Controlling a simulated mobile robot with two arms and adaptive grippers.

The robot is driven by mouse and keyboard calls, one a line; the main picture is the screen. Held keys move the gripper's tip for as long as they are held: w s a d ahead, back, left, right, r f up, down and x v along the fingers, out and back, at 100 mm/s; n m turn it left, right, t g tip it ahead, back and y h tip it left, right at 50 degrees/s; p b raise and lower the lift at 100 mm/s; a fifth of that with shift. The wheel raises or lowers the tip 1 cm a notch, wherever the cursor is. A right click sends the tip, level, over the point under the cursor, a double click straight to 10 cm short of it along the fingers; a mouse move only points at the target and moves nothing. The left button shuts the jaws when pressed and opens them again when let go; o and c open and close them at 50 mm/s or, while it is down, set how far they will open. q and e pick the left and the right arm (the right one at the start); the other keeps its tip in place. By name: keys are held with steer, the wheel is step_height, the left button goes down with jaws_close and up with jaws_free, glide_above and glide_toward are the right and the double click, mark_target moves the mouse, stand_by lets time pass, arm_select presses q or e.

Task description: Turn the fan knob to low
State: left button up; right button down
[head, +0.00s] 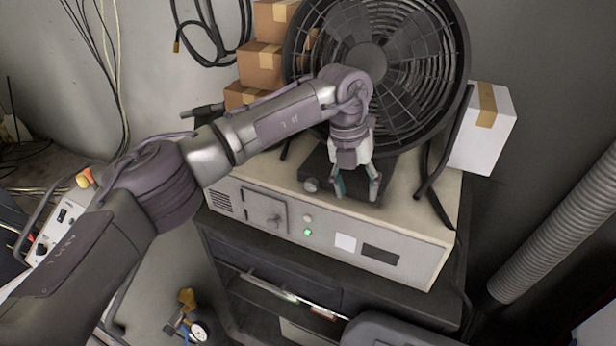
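A large black round fan (400,112) stands on top of a beige metal cabinet (225,193). A small round grey knob (311,185) shows at the front left of the fan's dark base (322,171). Its pointer direction is too small to read. My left gripper (357,192) reaches down in front of the fan, over the front of the base. Its two fingers are spread apart with nothing held between them. The knob is just left of the left finger, apart from it in the picture. My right gripper is not in view.
The cabinet front has a green light (307,231), a small latch door (264,212) and a dark panel (380,254). Brown boxes (260,65) are stacked behind on the left. A white box (484,130) is at the right, with a ribbed hose (555,225) further right.

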mark_target(367, 214)
arm_select(q)
steer(key=d, duration=0.1)
steer(key=s+d, duration=0.1)
steer(key=d, duration=0.1)
steer(key=shift+d, duration=0.3)
steer(key=shift+w+a, duration=0.15)
steer(key=shift+a, duration=0.4)
steer(key=shift+d+r, duration=0.1)
steer(key=shift+d, duration=0.15)
steer(key=shift+s+d, duration=0.15)
steer(key=shift+s, duration=0.1)
steer(key=shift+w, duration=0.2)
steer(key=shift+a, duration=0.25)
steer(key=shift+w+r, duration=0.15)
steer(key=shift+r, duration=0.4)
steer(key=w+v, duration=0.1)
steer(key=v, duration=1)
steer(key=shift+w+a+n, duration=0.2)
steer(key=shift+a+n, duration=0.1)
steer(key=shift+a, duration=0.1)
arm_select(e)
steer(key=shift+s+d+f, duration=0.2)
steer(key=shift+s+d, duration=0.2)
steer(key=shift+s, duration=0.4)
arm_select(q)
steer(key=shift+f, duration=0.15)
